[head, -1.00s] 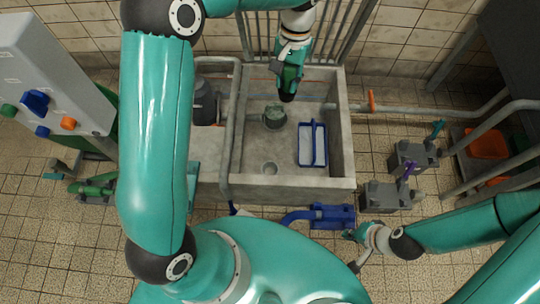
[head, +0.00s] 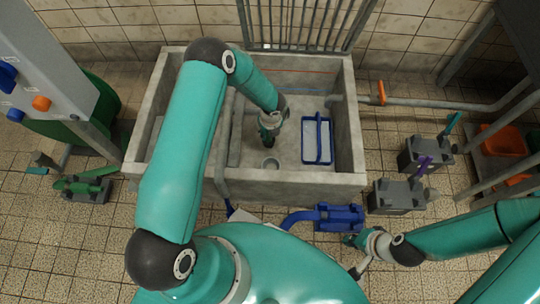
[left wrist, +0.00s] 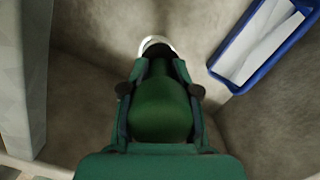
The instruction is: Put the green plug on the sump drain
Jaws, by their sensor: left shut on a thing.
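The green plug (left wrist: 160,108) shows in the left wrist view between the fingers of my left gripper (left wrist: 160,92), which is shut on it. In the head view my left gripper (head: 268,138) is down inside the grey sump, and the plug is hard to make out there. The round sump drain (head: 270,163) is in the sump floor, just nearer the front than the gripper. A pale ring (left wrist: 155,41) shows past the plug's far end, partly hidden by it. My right gripper (head: 354,241) is outside the sump at the lower right; its fingers are too small to read.
The sump's concrete walls (head: 290,185) stand around my left gripper. A blue-rimmed tray (head: 317,140) lies on the sump floor to its right. A grey pipe (head: 221,165) runs over the sump's left part. A blue pump-like thing (head: 338,217) stands outside the front wall.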

